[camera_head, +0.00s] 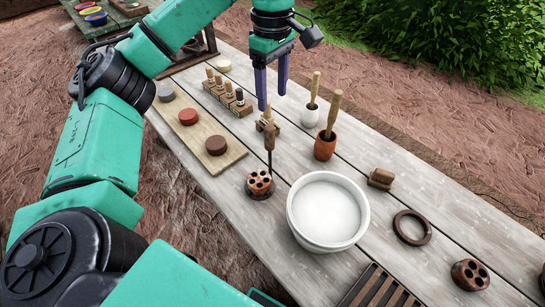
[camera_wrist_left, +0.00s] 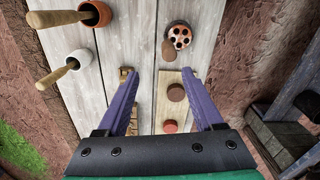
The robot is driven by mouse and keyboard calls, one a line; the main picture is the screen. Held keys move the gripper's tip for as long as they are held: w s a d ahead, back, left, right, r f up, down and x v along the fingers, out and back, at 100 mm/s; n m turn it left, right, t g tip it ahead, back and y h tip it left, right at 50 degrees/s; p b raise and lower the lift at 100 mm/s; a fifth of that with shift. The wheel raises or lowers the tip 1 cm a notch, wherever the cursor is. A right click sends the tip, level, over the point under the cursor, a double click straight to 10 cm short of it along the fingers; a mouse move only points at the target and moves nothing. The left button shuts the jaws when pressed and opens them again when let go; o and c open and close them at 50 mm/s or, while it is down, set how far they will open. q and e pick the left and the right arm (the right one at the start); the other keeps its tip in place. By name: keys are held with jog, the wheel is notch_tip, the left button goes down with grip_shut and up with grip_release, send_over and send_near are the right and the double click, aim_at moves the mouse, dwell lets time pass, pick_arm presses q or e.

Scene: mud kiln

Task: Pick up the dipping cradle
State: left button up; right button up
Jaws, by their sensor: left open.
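The dipping cradle appears to be the dark ring with an upright handle (camera_head: 269,140) on the table, around a brown clay piece with holes (camera_head: 259,182). In the left wrist view, the handle's rounded end (camera_wrist_left: 168,51) shows beside the holed piece (camera_wrist_left: 180,36), near the top. My left gripper (camera_head: 272,101) is open and empty, its purple fingers pointing down above the table. In the head view it hangs above and beyond the handle top. In the left wrist view the gripper (camera_wrist_left: 158,71) has the handle end just ahead of its fingertips. My right gripper is not in view.
A white bowl (camera_head: 328,247) stands close right of the holed piece. Two pots with wooden-handled tools (camera_head: 325,147) (camera_head: 310,116) stand to the right. A board with discs (camera_head: 202,136) lies left, and a stamp rack (camera_head: 227,97) is behind.

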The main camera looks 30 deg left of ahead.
pick_arm(q)
jog(key=p, duration=0.2)
send_over(269, 140)
jog(key=f, duration=0.7)
jog(key=shift+w+a, duration=0.35)
jog(key=f+p, duration=0.2)
jog(key=f, duration=0.4)
jog(key=shift+w+f, duration=0.15)
jog(key=shift+w, duration=0.05)
jog(key=shift+f, duration=0.1)
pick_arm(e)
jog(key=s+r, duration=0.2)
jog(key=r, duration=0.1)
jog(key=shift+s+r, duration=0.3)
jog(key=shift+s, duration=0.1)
pick_arm(q)
grip_shut()
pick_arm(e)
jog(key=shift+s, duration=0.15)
